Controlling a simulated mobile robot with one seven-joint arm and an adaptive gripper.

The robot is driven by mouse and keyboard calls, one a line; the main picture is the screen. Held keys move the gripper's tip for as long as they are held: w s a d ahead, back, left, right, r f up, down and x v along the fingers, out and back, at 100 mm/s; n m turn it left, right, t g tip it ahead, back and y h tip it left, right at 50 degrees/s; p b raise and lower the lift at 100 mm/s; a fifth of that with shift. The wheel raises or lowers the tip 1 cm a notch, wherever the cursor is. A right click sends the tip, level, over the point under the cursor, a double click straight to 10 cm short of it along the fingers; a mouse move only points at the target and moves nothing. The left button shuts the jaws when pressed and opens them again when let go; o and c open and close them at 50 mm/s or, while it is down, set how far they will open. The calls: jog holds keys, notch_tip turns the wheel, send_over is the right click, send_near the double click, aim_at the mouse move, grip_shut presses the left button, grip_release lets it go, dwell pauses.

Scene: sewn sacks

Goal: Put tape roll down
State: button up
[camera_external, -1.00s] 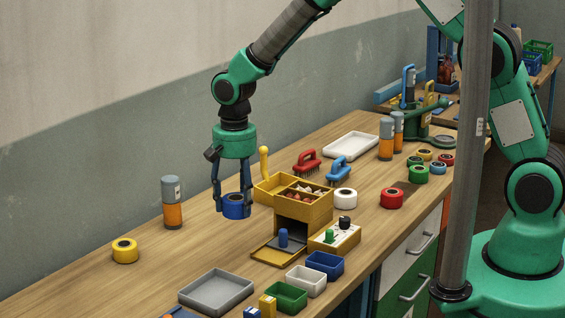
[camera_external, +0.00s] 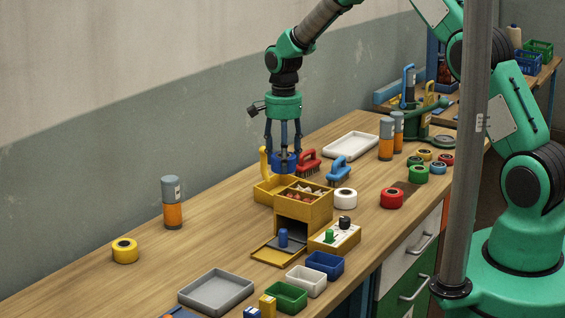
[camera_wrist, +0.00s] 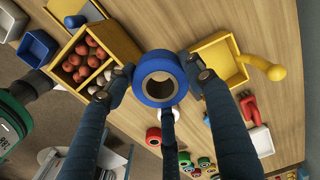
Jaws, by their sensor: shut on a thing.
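My gripper (camera_external: 284,160) is shut on the blue tape roll (camera_external: 277,162) and holds it above the workbench, near the back of the yellow box. In the wrist view the blue tape roll (camera_wrist: 160,78) sits between my fingers, with its hole facing the camera. The yellow box (camera_external: 304,212) has an open top with compartments of small red and pale pieces.
A red brush (camera_external: 307,160) and a blue brush (camera_external: 339,170) stand close to the right. A yellow tape roll (camera_external: 125,250) and an orange bottle (camera_external: 173,203) stand left. The left bench surface is largely clear.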

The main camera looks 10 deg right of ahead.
jog(key=w+d+m, duration=0.4)
jog(key=w+d, duration=0.7)
jog(key=d, duration=0.3)
jog(key=m, duration=0.5)
send_over(371, 185)
notch_tip(371, 185, down, 4)
jog(key=shift+f+p, duration=0.35)
jog(key=shift+f, duration=0.3)
jog(key=shift+f, duration=2.9)
jog(key=shift+f, duration=0.15)
jog(key=shift+f, duration=1.9)
jog(key=shift+f, duration=0.15)
